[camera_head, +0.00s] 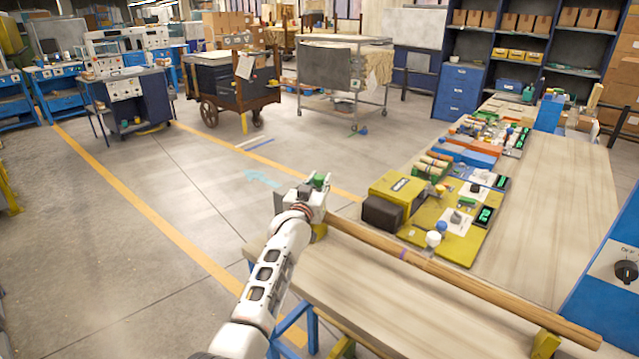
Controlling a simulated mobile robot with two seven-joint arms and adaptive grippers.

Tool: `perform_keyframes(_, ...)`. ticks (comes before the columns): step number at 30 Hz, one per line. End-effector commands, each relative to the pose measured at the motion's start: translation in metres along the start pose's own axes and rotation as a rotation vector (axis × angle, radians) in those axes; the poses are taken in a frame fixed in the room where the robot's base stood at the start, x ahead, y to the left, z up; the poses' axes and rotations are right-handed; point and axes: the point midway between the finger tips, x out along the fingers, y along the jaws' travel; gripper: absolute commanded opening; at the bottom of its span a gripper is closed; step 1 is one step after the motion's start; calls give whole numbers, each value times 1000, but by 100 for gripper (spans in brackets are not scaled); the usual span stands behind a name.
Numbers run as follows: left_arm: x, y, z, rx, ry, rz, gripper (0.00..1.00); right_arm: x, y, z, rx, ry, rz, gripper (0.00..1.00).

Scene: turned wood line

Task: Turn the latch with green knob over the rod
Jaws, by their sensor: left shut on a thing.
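A long wooden rod (460,279) lies slantwise along the near table edge, with a thin purple band on it. Its left end is by a yellow support (320,231) and its right end is over another yellow support (545,343). A green knob (319,179) shows at the rod's left end. My left gripper (318,187) is there, shut on the green knob. The latch itself is mostly hidden by the gripper, so its angle to the rod cannot be told. My right gripper is not in view.
A yellow box (397,187) and a yellow panel (462,238) with knobs stand just behind the rod. Further panels and colored blocks line the wooden table (560,190). A blue control box (610,270) is at the right. The floor at left is clear.

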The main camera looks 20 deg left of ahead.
Motion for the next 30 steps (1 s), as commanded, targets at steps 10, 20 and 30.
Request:
perform_keyframes(10,3,-2,-5,-2,8,-10,0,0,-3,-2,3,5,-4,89)
perform_keyframes(20,2,-1,-4,-2,6,-8,31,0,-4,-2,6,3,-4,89)
perform_keyframes(30,-4,1,0,-1,1,-6,31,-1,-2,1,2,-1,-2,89)
